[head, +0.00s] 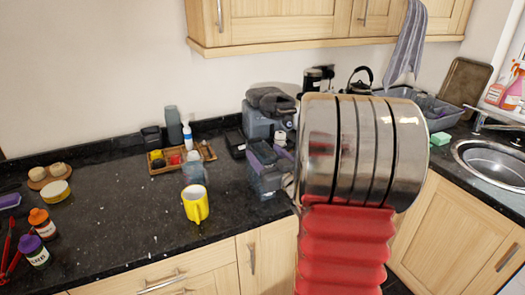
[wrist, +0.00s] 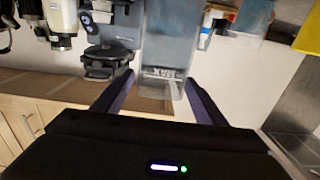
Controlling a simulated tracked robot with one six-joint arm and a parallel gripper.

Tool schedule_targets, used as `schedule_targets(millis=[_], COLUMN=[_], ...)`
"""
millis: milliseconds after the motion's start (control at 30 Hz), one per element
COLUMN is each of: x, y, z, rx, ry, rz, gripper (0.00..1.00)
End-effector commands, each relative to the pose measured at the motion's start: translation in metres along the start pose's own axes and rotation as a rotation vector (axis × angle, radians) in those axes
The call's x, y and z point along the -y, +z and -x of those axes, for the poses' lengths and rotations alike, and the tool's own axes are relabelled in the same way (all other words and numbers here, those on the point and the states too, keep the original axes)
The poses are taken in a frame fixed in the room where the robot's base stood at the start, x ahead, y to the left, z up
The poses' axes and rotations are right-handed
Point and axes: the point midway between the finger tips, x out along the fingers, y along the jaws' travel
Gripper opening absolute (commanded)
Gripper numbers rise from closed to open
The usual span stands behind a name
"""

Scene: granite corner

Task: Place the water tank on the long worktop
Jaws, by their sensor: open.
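The water tank is a clear, bluish container with a MAX mark. In the wrist view the tank (wrist: 166,50) appears upside down, its upper end nearest me between my fingers. In the head view the tank (head: 268,183) is partly hidden below my gripper (head: 263,158), near the worktop's front edge. My gripper's dark purple fingers (wrist: 160,95) are open, one on each side of the tank's near end; I cannot tell whether they touch it. The long worktop (head: 120,220) is dark speckled stone running along the wall.
A dark appliance (head: 263,112) stands behind my gripper. A yellow mug (head: 195,204), a clear container (head: 194,171) and a wooden tray (head: 168,164) are to the left. Spice jars (head: 43,225) stand at far left. The worktop's front-left middle is clear. A sink (head: 492,164) is at right.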

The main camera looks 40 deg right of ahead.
Motion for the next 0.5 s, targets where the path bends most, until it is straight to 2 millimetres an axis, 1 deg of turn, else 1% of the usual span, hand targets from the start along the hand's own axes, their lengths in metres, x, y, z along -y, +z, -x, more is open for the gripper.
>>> schedule_targets(millis=[33, 300, 400, 500], x=[-0.001, -0.001, -0.001, 0.000], y=[0.000, 0.000, 0.000, 0.000], z=[0.010, 0.057, 0.070, 0.078], rx=[0.000, -0.001, -0.001, 0.000], ry=[0.003, 0.004, 0.002, 0.001], rz=[0.000, -0.001, 0.000, 0.000], gripper=[0.65, 0.65, 0.65, 0.65])
